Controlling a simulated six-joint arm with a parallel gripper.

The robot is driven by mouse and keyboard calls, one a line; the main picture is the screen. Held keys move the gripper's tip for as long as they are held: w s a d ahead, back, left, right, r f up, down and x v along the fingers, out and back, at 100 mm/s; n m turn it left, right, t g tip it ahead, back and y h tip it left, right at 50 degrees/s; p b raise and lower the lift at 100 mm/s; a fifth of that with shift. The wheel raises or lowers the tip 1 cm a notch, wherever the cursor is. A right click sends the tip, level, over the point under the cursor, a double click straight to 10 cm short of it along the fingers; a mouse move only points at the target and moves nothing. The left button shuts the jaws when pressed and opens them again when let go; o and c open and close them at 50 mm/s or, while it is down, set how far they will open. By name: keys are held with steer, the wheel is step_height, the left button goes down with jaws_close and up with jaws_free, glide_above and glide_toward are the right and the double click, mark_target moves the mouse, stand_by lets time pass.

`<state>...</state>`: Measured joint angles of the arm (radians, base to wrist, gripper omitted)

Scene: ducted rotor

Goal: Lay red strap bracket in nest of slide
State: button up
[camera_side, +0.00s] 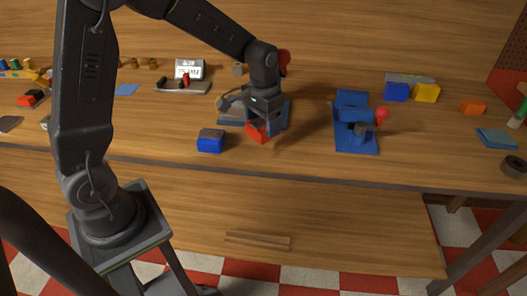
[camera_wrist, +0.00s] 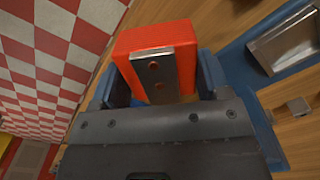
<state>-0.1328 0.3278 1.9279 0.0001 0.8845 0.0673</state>
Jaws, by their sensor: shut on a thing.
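In the side view the bracket (camera_side: 257,132) shows red below my gripper (camera_side: 264,121), at the front edge of a blue-based fixture (camera_side: 231,122). I cannot tell whether the bracket touches anything below. In the wrist view the fixture's blue frame (camera_wrist: 236,52) and a metal block (camera_wrist: 285,42) lie to the right. Which part is the slide's nest is not clear; my arm hides part of the fixture.
A blue block (camera_side: 211,141) stands just left of my gripper, near the table's front edge. A blue fixture (camera_side: 356,142) with a red knob (camera_side: 382,114) stands to the right. Blue (camera_side: 397,92) and yellow (camera_side: 426,92) blocks lie behind it. Table between the fixtures is clear.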

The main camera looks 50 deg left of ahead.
mark_target(253, 127)
steer(key=s+a+r+n, duration=0.2)
steer(key=s+a+n, duration=0.2)
steer(key=n, duration=0.9)
steer(key=s+a+r+n, duration=0.2)
steer(key=s+a+n, duration=0.2)
steer(key=a+n, duration=0.4)
steer(key=n, duration=0.5)
steer(key=shift+a, duration=0.3)
steer(key=shift+w, duration=0.1)
steer(key=w+d+f, duration=0.2)
steer(key=d, duration=0.1)
steer(key=w+d+f, duration=0.2)
steer(key=d, duration=0.1)
steer(key=w+d+f, duration=0.2)
steer(key=d+f, duration=0.1)
steer(key=shift+w+d, duration=0.2)
steer(key=shift+w, duration=0.2)
steer(key=shift+f, duration=1.85)
